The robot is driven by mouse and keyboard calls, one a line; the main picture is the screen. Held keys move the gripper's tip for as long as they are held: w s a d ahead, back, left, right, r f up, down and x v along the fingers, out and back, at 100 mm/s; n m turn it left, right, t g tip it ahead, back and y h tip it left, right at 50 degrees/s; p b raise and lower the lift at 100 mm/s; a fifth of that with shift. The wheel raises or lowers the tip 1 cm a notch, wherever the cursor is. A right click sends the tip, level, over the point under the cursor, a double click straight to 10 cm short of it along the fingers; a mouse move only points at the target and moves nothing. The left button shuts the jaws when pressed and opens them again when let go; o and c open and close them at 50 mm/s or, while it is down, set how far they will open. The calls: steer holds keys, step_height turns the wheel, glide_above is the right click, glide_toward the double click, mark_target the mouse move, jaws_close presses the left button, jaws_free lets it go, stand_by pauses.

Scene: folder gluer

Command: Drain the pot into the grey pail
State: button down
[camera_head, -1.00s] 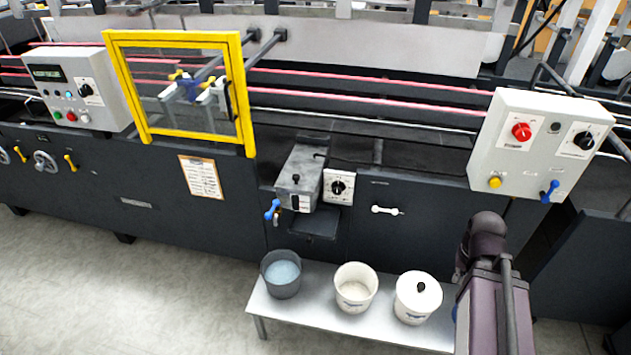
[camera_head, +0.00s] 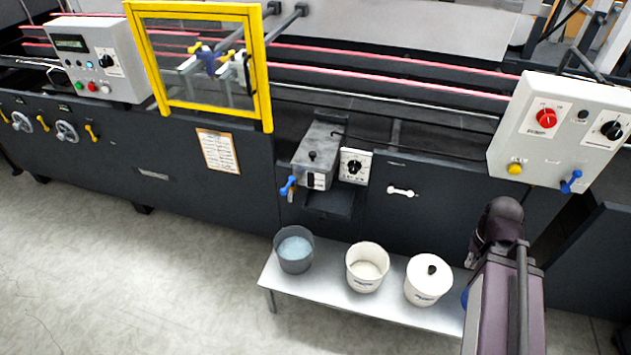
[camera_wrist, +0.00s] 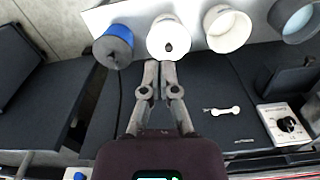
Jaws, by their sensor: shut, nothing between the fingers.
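The pot (camera_head: 321,145) is a grey metal box with a black-knobbed lid, mounted on the front of the dark machine. A blue-handled valve (camera_head: 288,186) sits at its lower left front. In the head view the gripper is hidden behind my arm.
On the low bench (camera_head: 330,296) stand an open white pail (camera_head: 366,281) and a white pail with a black-knobbed lid (camera_head: 425,288). A blue container with a dark top (camera_wrist: 113,47) shows in the wrist view. A dial box (camera_head: 355,165) adjoins the pot. Floor at left is clear.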

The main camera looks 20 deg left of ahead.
steer(key=c, duration=0.9)
jaws_free()
steer(key=shift+o, duration=1.1)
steer(key=shift+w+a+f, duration=0.15)
steer(key=shift+f, duration=0.1)
steer(key=w+a+f+t+h+b, duration=0.2)
steer(key=w+a+f+t+b, duration=0.1)
steer(key=a+b, duration=0.4)
steer(key=w+a+f+t+h+b, duration=0.2)
steer(key=w+a+f+b, duration=0.15)
steer(key=a, duration=0.65)
steer(key=w+a+f+t+h+b, duration=0.2)
steer(key=w+a+f+t+b, duration=0.15)
steer(key=a+b, duration=0.35)
steer(key=s+a+n+t+y+b, duration=0.1)
steer(key=s+a+t+y+b, duration=0.2)
steer(key=a, duration=1.4)
steer(key=s+a+n+t+y+b, duration=0.1)
steer(key=s+a+t+y+b, duration=0.2)
steer(key=a, duration=1.4)
steer(key=s+t+b, duration=0.3)
steer(key=s+b, duration=0.2)
steer(key=shift+s+a+r, duration=0.25)
steer(key=shift+s, duration=0.15)
steer(key=shift+w+t, duration=0.15)
steer(key=shift+t, duration=0.1)
